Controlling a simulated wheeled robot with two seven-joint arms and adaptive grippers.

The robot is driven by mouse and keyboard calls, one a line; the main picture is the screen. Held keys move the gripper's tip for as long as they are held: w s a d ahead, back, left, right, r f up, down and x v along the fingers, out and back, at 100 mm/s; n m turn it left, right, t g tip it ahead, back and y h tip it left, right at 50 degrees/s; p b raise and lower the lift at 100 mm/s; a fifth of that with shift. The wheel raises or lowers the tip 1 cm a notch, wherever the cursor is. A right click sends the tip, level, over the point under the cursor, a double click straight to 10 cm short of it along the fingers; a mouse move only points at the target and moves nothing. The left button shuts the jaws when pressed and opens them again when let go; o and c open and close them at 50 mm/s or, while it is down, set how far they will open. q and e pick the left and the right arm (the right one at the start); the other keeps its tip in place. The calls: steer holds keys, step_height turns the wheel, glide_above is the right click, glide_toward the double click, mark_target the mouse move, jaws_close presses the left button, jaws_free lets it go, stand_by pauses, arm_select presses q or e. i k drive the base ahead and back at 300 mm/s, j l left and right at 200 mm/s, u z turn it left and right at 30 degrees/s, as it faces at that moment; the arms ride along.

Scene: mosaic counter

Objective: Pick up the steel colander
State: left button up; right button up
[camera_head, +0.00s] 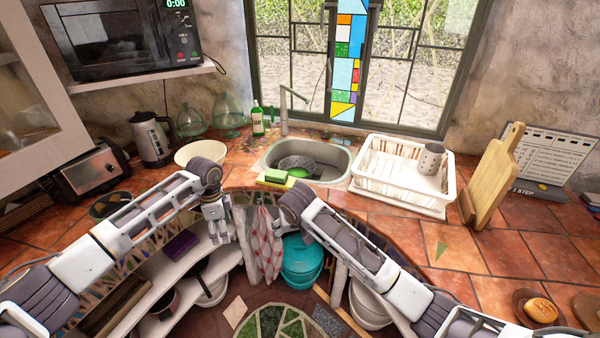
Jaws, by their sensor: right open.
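The steel colander (296,162) is a grey, perforated bowl in the back part of the sink (338,160). A green dish (304,173) lies in front of it and hides part of its lower side. My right gripper (292,203) is open at the end of the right arm, in front of the sink and apart from the colander. Its fingers are mostly hidden by its wrist. My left gripper (217,221) points down in front of the counter edge, left of the sink. Its fingers are too small to tell open from shut.
A faucet (285,115) rises behind the sink. A green sponge (275,176) lies on its front edge. A cream bowl (202,153) stands left, and a white dish rack (404,185) stands right. A teal pot (301,262) is below the counter.

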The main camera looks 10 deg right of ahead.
mark_target(302, 166)
steer(key=i+j+z, duration=0.35)
steer(key=i, duration=0.25)
steer(key=i+j+z, duration=0.75)
steer(key=i+j, duration=0.25)
steer(key=j, duration=0.1)
